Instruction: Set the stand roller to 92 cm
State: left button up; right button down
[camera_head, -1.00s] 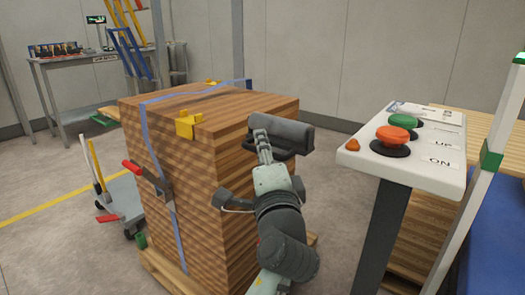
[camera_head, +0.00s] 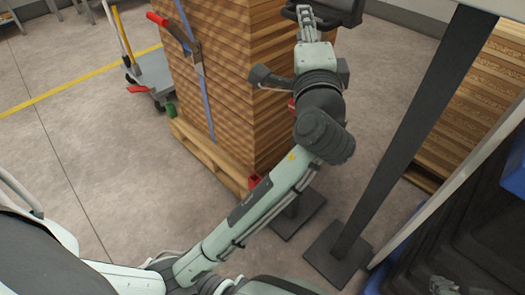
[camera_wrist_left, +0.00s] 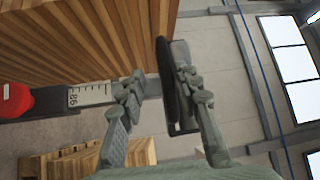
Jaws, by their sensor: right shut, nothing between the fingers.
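The stand roller's black roller (camera_head: 325,10) is cut by the top edge of the head view; its flat base (camera_head: 298,213) is on the floor. My left gripper (camera_head: 306,22) is at the roller beside the wood stack. In the left wrist view, the fingers (camera_wrist_left: 158,95) stand apart on both sides of a black roller part (camera_wrist_left: 163,85); whether they press on it is unclear. My right gripper (camera_head: 445,285) shows small at the lower right, shut and empty.
A strapped wood stack (camera_head: 222,60) on a pallet (camera_head: 205,155) stands left of the roller. The control panel's post (camera_head: 405,140) rises close on the right. Dark blue crates (camera_head: 480,215) fill the lower right. The floor at left is clear up to a trolley (camera_head: 150,75).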

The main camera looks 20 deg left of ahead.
pick_arm(q)
jog(key=r+v, duration=0.1)
jog(key=v, duration=0.5)
jog(key=s+a+f+n+g+h+p, duration=0.1)
jog(key=a+f+n+g+h+p, duration=0.1)
jog(key=f, duration=1)
jog(key=s+a+f+n+g+h+p, duration=0.1)
jog(key=a+f+g+p, duration=0.4)
jog(key=f, duration=0.8)
jog(key=shift+s+f+n+g+h, duration=0.2)
jog(key=shift+s+n+g+h, duration=0.05)
jog(key=shift+n+g+h, duration=0.4)
jog(key=shift+w+r, duration=0.1)
